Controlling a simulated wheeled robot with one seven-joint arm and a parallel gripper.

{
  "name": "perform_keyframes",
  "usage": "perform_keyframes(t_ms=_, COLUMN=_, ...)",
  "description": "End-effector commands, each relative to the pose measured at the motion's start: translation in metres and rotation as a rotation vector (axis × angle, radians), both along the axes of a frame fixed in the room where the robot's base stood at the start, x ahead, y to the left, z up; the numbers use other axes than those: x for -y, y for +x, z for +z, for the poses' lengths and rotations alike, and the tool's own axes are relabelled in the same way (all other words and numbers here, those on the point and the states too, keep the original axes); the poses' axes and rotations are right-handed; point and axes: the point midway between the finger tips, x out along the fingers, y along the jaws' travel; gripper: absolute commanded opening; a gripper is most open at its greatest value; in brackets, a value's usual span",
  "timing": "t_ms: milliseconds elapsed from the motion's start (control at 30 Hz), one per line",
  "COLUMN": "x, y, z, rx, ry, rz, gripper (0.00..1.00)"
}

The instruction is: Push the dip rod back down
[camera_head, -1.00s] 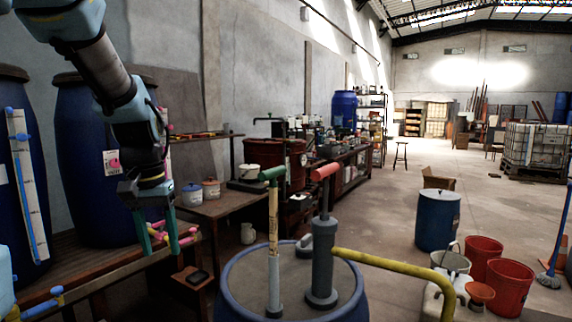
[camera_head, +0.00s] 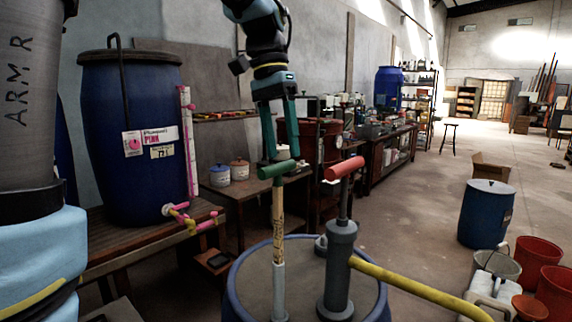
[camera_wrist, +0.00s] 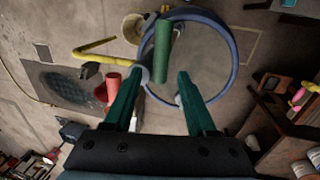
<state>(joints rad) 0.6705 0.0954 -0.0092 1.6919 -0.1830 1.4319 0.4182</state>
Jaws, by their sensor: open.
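The dip rod (camera_head: 278,240) stands upright in the lid of the blue drum (camera_head: 236,275), with a green T-handle (camera_head: 277,169) on top and a pale marked shaft below. My gripper (camera_head: 279,155) is open and empty, pointing down just above and behind the green handle in the head view. In the wrist view the green handle (camera_wrist: 162,50) lies beyond the fingertips, a little left of the middle between my open fingers (camera_wrist: 162,78). I cannot tell whether a finger touches it. The shaft is mostly hidden under the handle there.
A grey pump (camera_head: 340,265) with a red handle (camera_head: 345,168) and yellow spout pipe (camera_head: 415,287) stands close to the right of the rod. A large blue barrel (camera_head: 128,150) stands on a wooden bench at left. Red buckets (camera_head: 555,290) stand on the floor at right.

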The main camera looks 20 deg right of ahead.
Motion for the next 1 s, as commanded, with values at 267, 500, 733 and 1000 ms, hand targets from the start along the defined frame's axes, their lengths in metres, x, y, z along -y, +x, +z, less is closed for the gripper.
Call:
perform_keyframes(t_ms=267, x=0.004, y=-0.007, z=-0.037, rx=-0.001, ry=0.001, rz=0.001, gripper=0.57)
perform_keyframes(t_ms=500, x=0.004, y=-0.008, z=-0.046, rx=0.001, ry=0.0, rz=0.001, gripper=0.57)
perform_keyframes(t_ms=733, x=0.004, y=-0.008, z=-0.046, rx=0.001, ry=0.0, rz=0.001, gripper=0.5)
perform_keyframes(t_ms=1000, x=0.004, y=-0.008, z=-0.046, rx=0.001, ry=0.0, rz=0.001, gripper=0.2)
